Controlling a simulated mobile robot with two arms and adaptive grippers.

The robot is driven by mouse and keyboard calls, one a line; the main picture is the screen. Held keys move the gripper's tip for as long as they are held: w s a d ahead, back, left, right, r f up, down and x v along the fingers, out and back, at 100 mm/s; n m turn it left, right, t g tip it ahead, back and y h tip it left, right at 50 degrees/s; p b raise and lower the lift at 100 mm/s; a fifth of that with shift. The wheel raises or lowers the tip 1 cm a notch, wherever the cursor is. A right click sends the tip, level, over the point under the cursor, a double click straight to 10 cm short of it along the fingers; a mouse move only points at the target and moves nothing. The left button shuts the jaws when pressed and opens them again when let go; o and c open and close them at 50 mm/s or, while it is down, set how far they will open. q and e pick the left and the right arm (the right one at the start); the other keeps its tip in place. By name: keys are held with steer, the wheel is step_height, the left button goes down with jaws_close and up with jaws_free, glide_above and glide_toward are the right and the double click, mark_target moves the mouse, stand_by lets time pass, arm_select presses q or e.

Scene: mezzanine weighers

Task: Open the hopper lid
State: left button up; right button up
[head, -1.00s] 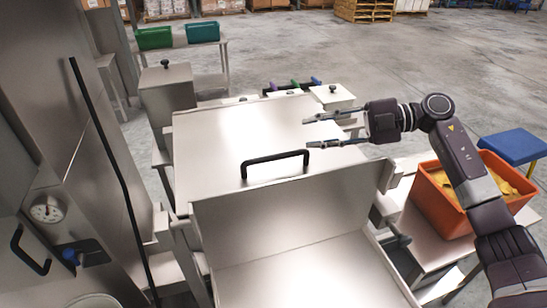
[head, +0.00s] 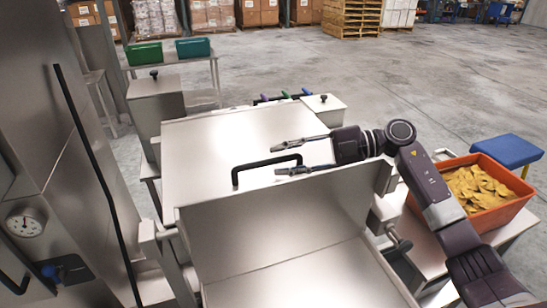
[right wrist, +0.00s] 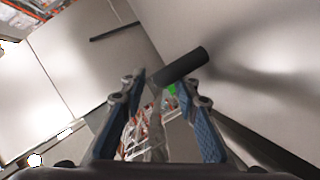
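The hopper lid (head: 212,138) is a flat, shiny steel panel, lying shut behind an upright steel plate in the head view. Its black bar handle (head: 262,165) stands near the lid's front edge. My right gripper (head: 279,160) comes in from the right with its fingers apart, at the handle's right end. In the right wrist view, a thick dark bar (right wrist: 182,67), seemingly the handle, lies just beyond the open fingertips (right wrist: 160,84). I cannot tell whether they touch it. My left gripper is not in view.
The upright steel plate (head: 285,215) stands in front of the lid. A tall steel cabinet with a long black bar (head: 95,170) is at left. An orange crate (head: 500,219) of yellow pieces and a blue stool (head: 507,150) are at right. Open floor lies behind.

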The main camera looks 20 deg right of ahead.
steer(key=shift+x, duration=1.35)
jaws_close()
steer(key=shift+p, duration=0.3)
